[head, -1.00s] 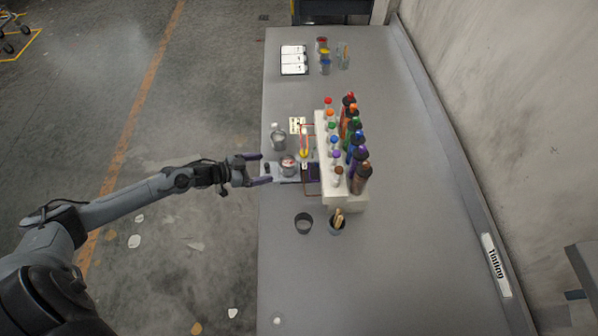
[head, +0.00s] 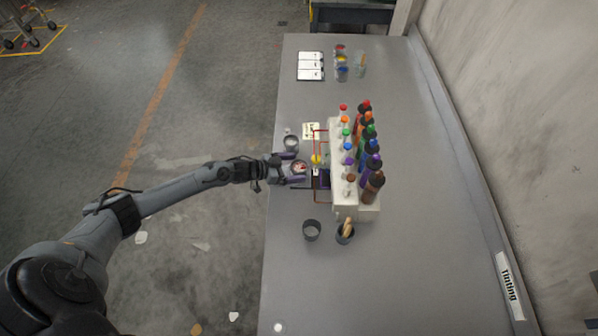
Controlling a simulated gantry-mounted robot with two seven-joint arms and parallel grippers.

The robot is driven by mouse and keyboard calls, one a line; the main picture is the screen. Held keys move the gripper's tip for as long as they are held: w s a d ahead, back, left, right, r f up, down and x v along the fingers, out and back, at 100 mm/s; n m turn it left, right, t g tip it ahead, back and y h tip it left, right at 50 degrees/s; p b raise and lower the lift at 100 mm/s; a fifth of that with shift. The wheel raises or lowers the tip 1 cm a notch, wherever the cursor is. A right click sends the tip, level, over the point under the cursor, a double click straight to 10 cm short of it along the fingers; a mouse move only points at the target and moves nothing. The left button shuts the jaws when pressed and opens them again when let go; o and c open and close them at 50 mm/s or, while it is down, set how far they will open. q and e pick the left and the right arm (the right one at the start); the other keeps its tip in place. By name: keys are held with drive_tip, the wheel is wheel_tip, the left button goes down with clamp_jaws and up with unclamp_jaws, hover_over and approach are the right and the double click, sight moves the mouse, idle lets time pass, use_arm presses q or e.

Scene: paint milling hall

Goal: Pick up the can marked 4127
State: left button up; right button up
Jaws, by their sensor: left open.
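My left gripper (head: 292,168) reaches in from the left over the table's left edge, open, its two purple-tipped fingers apart. A small can (head: 300,167) with a pale and reddish top sits at the fingertips, one finger on its far side and one on its near side. I cannot tell whether they touch it. A grey can (head: 291,143) stands just beyond the far finger. A dark open can (head: 312,230) stands nearer to me. No number is readable on any can, so I cannot tell which is 4127. My right gripper is not in view.
A cup with wooden sticks (head: 346,233) stands at the near end. The table's (head: 400,270) near part is mostly clear.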

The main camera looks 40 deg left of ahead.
use_arm(q)
drive_tip(key=shift+x, duration=1.25)
drive_tip(key=c, duration=1.1)
drive_tip(key=shift+c, duration=0.3)
drive_tip(key=shift+a+r, duration=0.1)
drive_tip(key=shift+r, duration=0.1)
